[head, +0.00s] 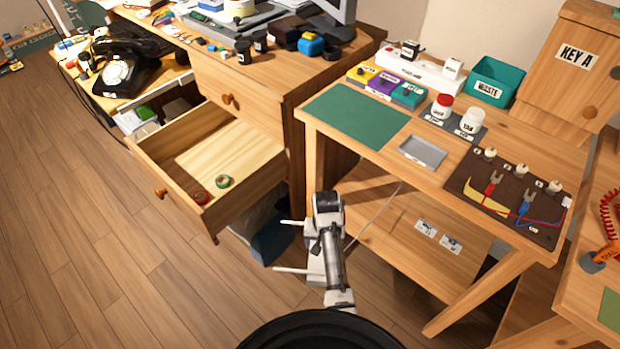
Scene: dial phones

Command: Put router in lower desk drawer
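The lower desk drawer (180,195) is pulled out at the left, below a shut upper drawer (245,100). My gripper (280,246) is open and empty, right of the drawer and over the floor. Its two pale fingers point left and are well apart. I cannot identify the router for certain. A long white box (425,76) with small blocks on it stands at the back of the right table.
The desk top (180,32) is crowded with jars and a monitor (337,8). A black dial phone (125,70) stands at left. The right workbench (330,135) holds a green mat, trays and a teal bin (494,82). The floor left of the drawer is clear.

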